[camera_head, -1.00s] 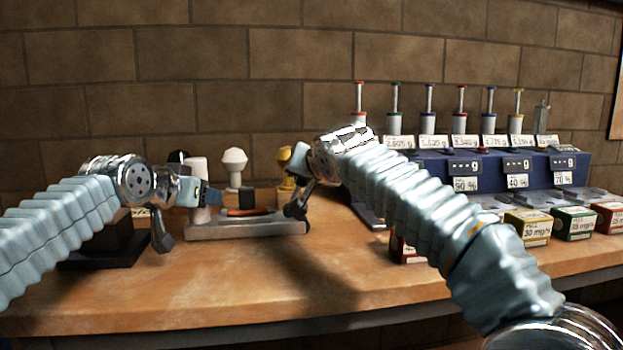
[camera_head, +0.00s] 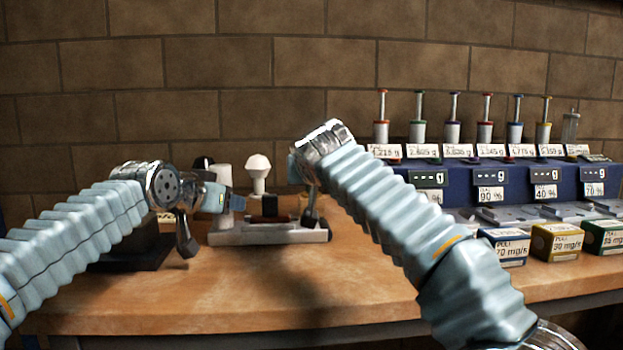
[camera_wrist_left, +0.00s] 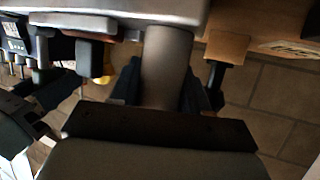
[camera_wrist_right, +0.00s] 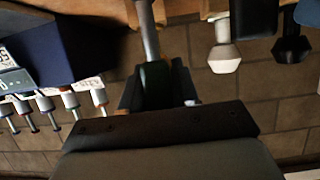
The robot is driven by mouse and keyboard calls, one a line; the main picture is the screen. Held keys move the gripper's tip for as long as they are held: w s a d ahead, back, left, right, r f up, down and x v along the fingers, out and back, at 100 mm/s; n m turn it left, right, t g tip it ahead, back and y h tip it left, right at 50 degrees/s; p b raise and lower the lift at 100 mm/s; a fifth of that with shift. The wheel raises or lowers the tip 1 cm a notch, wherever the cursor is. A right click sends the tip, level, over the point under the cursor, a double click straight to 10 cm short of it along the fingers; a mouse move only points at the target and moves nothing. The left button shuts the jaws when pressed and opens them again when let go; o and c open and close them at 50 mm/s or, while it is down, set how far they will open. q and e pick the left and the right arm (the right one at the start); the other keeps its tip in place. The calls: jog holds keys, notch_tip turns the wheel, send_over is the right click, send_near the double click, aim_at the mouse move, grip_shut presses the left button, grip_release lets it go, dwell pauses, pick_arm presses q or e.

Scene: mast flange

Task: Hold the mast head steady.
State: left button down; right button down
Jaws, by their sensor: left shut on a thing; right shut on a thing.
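The mast head is a pale grey-white upright cylinder (camera_head: 224,175) on a grey base plate (camera_head: 270,237) at centre left. My left gripper (camera_head: 228,203) is shut on it; in the left wrist view the cylinder (camera_wrist_left: 167,65) runs between the fingers up to the pale plate. My right gripper (camera_head: 311,208) points down near the plate's right end. In the right wrist view it is shut on the dark handle (camera_wrist_right: 155,85) of a tool with a thin metal shaft (camera_wrist_right: 149,35). The tool's tip is out of view there.
A white faceted knob (camera_head: 258,166) stands behind the plate. A dark stand (camera_head: 130,250) is at left. On the right are a blue dispenser rack (camera_head: 480,178) with several plungers, and labelled boxes (camera_head: 556,242). The front middle of the wooden bench (camera_head: 300,290) is clear.

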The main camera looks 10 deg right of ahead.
pick_arm(q)
jog(key=shift+r, duration=0.1)
pick_arm(e)
jog(key=shift+a+f, duration=0.1)
jog(key=c, duration=0.9)
grip_release()
jog(key=shift+s, duration=0.1)
jog(key=v, duration=1.1)
jog(key=shift+s+r, duration=0.25)
jog(key=shift+s, duration=0.1)
pick_arm(q)
jog(key=shift+c, duration=2.4)
grip_release()
jog(key=shift+s, duration=0.1)
